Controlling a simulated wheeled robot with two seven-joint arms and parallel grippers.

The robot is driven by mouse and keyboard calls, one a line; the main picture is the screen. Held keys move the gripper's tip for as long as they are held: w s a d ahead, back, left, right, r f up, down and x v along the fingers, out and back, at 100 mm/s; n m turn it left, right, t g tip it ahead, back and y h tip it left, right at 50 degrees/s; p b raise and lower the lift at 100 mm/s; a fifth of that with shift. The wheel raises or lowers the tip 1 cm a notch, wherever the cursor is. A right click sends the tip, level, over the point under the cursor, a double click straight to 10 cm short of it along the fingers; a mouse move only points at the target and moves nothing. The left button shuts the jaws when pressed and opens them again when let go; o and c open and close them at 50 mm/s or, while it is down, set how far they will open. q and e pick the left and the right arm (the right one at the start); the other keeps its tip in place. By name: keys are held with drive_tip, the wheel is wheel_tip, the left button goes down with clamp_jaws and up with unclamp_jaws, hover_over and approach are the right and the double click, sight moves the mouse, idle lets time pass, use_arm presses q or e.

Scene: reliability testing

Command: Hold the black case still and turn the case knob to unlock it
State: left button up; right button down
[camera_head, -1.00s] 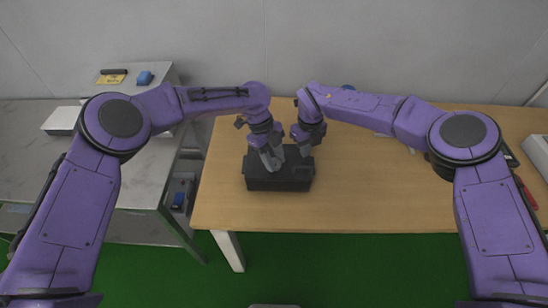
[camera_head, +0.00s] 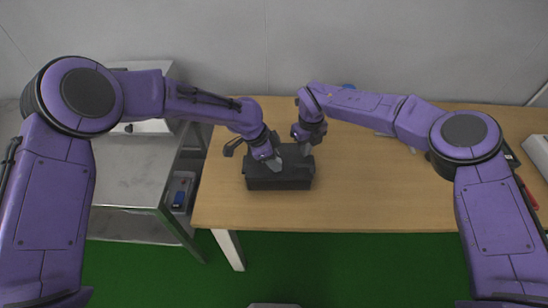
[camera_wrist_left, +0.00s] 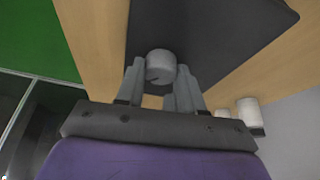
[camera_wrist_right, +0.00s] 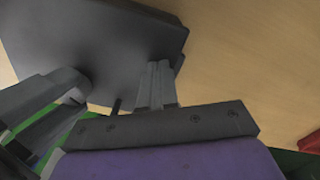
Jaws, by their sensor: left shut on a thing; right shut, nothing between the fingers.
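The black case (camera_head: 265,183) stands on the wooden table near its front left. Its grey round knob (camera_wrist_left: 160,66) shows between my left gripper's fingers (camera_wrist_left: 162,80) in the left wrist view. My left gripper (camera_head: 278,161) is shut on the knob, with its wrist tilted in from the left. My right gripper (camera_head: 306,151) is shut and empty at the right part of the case; its fingertips overlap the case top in the right wrist view (camera_wrist_right: 158,75). I cannot tell whether they press on it. The gripper hides most of the knob in the head view.
The wooden table (camera_head: 390,195) has free room right of the case. A grey metal bench (camera_head: 125,175) stands at the left, with a small blue object (camera_head: 179,199) on a lower level beside it. A white box (camera_head: 538,152) sits at the right edge.

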use_arm(q)
drive_tip(key=n+t, duration=0.1)
drive_tip(key=n, duration=0.2)
drive_tip(key=shift+s+n+y, duration=0.15)
drive_tip(key=shift+n+y, duration=0.15)
drive_tip(key=shift+d+n+t+y, duration=0.1)
drive_tip(key=shift+n+t+y, duration=0.45)
drive_tip(key=shift+n, duration=1.25)
drive_tip(key=shift+t, duration=0.25)
drive_tip(key=o, duration=1)
drive_tip(key=shift+o, duration=0.2)
drive_tip(key=v, duration=1.2)
